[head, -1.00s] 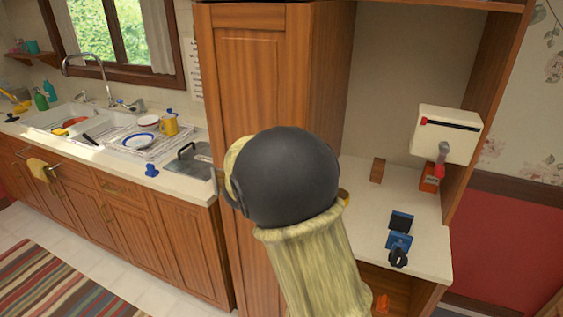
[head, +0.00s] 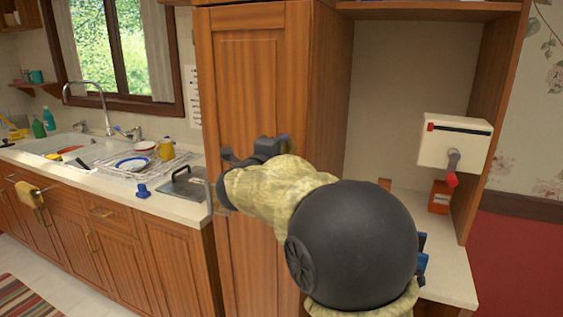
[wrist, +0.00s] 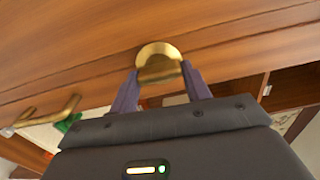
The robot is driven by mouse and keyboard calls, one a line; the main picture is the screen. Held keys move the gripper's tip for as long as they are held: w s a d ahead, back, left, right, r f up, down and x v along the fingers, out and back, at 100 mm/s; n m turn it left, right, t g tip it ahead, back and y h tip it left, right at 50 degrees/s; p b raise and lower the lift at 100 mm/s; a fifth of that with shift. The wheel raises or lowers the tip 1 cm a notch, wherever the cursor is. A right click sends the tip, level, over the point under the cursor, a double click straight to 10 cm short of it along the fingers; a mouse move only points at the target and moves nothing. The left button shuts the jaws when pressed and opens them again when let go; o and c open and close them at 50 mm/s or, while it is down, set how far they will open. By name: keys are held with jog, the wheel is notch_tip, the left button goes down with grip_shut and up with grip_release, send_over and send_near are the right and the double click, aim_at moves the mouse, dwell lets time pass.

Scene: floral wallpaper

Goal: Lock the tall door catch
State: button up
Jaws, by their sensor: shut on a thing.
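The tall wooden cupboard door (head: 262,85) stands shut, as far as I can see, in the middle of the head view. A round brass catch (wrist: 158,55) sits on the wood in the wrist view, between the two purple fingers of my gripper (wrist: 160,80). My gripper is shut on it. In the head view my gripper (head: 283,143) reaches to the door's right side at mid-height, and it hides the catch there. The way the catch is turned is hard to tell.
A counter with a sink and dish rack (head: 130,160) runs along the left. An open alcove on the right holds a white wall-mounted device (head: 455,143) with a red-tipped crank and a small orange box (head: 439,197). A brass handle (wrist: 50,118) shows left in the wrist view.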

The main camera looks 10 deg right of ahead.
jog(key=shift+f, duration=0.1)
dwell(0.4)
jog(key=o, duration=1)
jog(key=shift+c, duration=0.2)
jog(key=b+v, duration=0.1)
jog(key=v, duration=1.6)
jog(key=shift+a, duration=0.1)
